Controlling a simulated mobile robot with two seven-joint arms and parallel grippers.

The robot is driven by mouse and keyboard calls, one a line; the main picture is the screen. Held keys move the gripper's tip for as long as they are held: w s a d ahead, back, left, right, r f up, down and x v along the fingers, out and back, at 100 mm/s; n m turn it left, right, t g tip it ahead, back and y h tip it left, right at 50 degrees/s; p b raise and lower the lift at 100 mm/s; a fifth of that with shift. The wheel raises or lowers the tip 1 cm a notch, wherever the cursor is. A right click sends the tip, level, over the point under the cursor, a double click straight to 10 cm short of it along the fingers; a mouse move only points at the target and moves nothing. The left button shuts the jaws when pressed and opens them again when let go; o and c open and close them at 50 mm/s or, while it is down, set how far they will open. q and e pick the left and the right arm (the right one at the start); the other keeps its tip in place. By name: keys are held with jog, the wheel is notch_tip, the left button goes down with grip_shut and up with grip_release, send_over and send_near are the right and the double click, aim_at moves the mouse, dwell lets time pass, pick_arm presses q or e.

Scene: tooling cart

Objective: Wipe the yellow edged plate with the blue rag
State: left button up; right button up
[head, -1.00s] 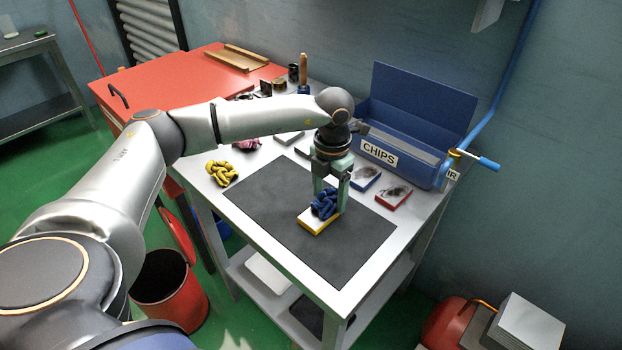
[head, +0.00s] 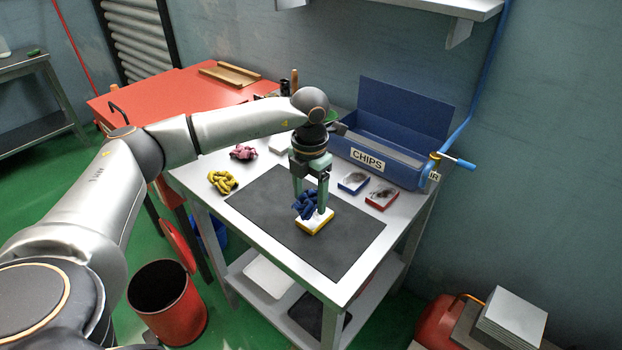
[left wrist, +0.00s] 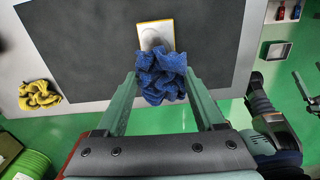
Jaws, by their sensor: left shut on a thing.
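The yellow edged plate (head: 317,223) lies on the dark mat, its white face partly covered. In the left wrist view the plate (left wrist: 156,35) shows a grey smudge on its bare part. My left gripper (head: 310,207) points straight down, shut on the crumpled blue rag (head: 303,206). The rag is bunched between the fingers and lies over one side of the plate; I cannot tell how firmly it presses. The rag also shows between the fingers in the left wrist view (left wrist: 162,76).
A yellow rag (head: 222,182) and a pink rag (head: 243,153) lie on the cart's left side. A blue edged plate (head: 353,182) and a red edged plate (head: 381,198), both smudged, lie right of the mat (head: 262,205). The blue CHIPS bin (head: 400,165) stands behind.

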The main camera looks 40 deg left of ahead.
pick_arm(q)
jog(key=shift+r+p, duration=0.95)
jog(key=shift+r, duration=0.75)
